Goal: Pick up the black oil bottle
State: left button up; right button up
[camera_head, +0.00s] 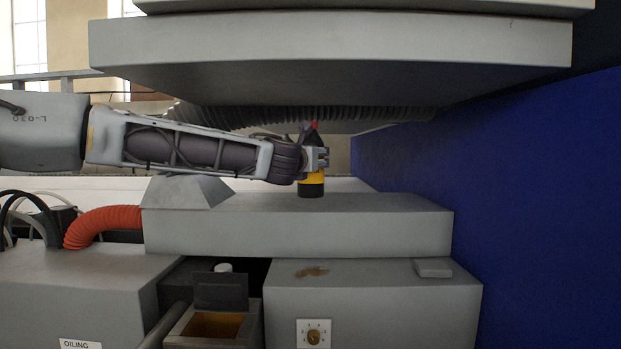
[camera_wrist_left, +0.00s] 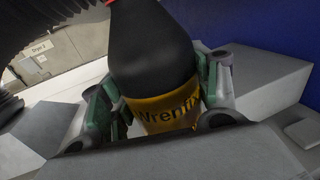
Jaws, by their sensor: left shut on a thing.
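The black oil bottle (camera_head: 311,188) stands upright on the grey ledge (camera_head: 300,230) in the head view. It has a yellow band and a red tip. My left gripper (camera_head: 316,159) reaches in from the left and is shut around the bottle's middle, hiding part of it. In the left wrist view the bottle (camera_wrist_left: 152,50) fills the centre, with its yellow "Wrenfix" label between the two fingers of my left gripper (camera_wrist_left: 160,100). The bottle's base is hidden there. My right gripper is not in view.
A grey overhanging housing (camera_head: 330,45) and a ribbed duct (camera_head: 300,116) are close above my arm. A blue wall (camera_head: 500,200) closes the right side. Below are an open oil box (camera_head: 215,325), an orange hose (camera_head: 100,223) and a dial (camera_head: 313,336). The ledge right of the bottle is clear.

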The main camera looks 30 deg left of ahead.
aim_at(311, 135)
pick_arm(q)
notch_tip(311, 135, up, 5)
jog(key=shift+f+p, duration=0.1)
jog(key=shift+p, duration=0.3)
jog(key=shift+r, duration=0.4)
